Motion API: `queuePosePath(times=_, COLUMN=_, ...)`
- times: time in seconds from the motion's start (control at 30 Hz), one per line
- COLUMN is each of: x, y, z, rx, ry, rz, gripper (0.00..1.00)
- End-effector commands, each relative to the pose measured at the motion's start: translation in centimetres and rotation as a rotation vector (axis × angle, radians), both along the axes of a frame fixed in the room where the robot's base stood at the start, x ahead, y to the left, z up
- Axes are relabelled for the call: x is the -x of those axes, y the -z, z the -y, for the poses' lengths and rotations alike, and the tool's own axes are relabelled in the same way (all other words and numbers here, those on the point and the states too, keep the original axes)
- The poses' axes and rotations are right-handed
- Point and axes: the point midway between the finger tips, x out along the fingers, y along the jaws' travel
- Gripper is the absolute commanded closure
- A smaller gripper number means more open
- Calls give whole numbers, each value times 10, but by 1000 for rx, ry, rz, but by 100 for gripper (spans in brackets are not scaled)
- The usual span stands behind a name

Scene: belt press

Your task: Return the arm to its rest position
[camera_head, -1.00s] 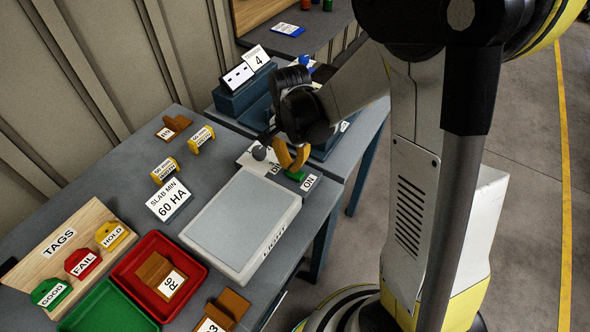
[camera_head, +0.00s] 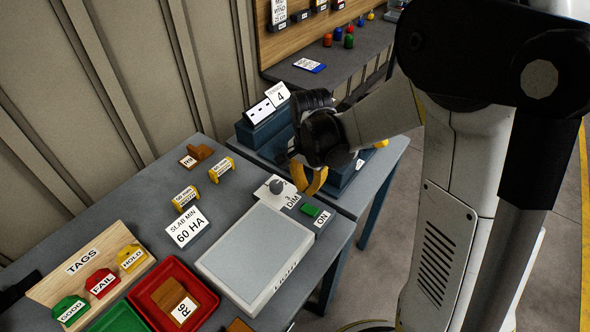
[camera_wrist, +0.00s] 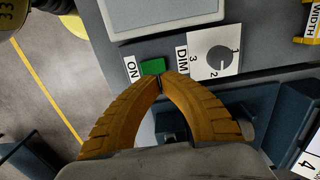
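My gripper (camera_head: 314,182) is raised beside the DIM dial and the green switch, towards the blue stand. In the wrist view its two orange-brown curved fingers (camera_wrist: 160,82) meet at the tips, with nothing seen between them. The green switch (camera_head: 310,210), labelled ON, is just past the fingertips in the wrist view (camera_wrist: 152,67). The grey dial (camera_head: 277,187) stands on its white plate beside it; the wrist view shows its pointer near 2 (camera_wrist: 219,60). My arm reaches in from the right.
The light box (camera_head: 252,257) lies on the grey table. A red tray (camera_head: 150,287) holds a brown block labelled R6 (camera_head: 172,297). A tag board (camera_head: 92,262), a SLAB MIN 60 HA sign (camera_head: 186,228) and yellow gauges (camera_head: 221,169) stand nearby. A blue stand (camera_head: 264,128) is behind.

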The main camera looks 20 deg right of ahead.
Motion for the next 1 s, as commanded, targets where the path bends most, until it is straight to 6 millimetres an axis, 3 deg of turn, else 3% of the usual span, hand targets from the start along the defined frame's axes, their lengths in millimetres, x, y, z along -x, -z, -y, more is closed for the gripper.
queuePosePath(times=0.2, x=1, y=-3, z=0, rx=0, ry=-12, rz=9, gripper=100)
queuePosePath(times=0.37, x=13, y=-30, z=0, rx=5, ry=-118, rz=79, gripper=100)
queuePosePath(times=0.5, x=35, y=-64, z=0, rx=28, ry=-290, rz=191, gripper=100)
queuePosePath(times=0.7, x=73, y=-98, z=0, rx=101, ry=-547, rz=358, gripper=100)
queuePosePath(times=1.0, x=119, y=-113, z=0, rx=250, ry=-845, rz=538, gripper=100)
